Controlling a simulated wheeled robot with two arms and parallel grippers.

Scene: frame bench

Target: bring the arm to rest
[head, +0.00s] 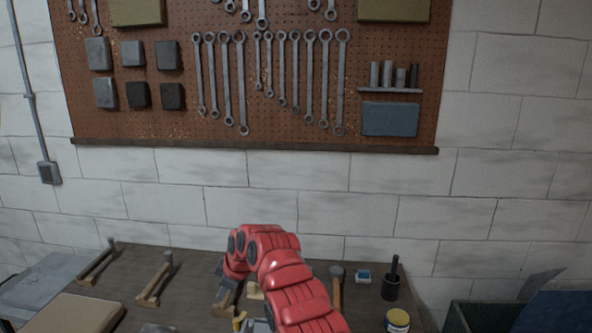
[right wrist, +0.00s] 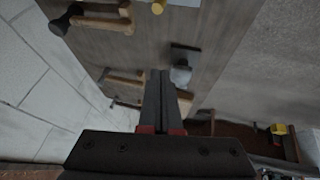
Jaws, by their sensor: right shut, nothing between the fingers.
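My right arm (head: 290,285) is red. It rises from the bottom of the head view, bends over the bench and points down. My right gripper (head: 229,297) is dark and low over the bench, close to a wooden-handled tool; I cannot tell whether they touch. In the right wrist view its two dark fingers (right wrist: 160,82) lie together with nothing between them, with the bench top (right wrist: 155,50) behind. My left gripper is not in view.
Hammers (head: 155,283) lie on the bench (head: 195,268). A small blue box (head: 363,276), a black holder (head: 391,287) and a yellow tin (head: 398,321) stand at right. A green crate (head: 460,318) is at far right. A pegboard (head: 290,60) hangs behind.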

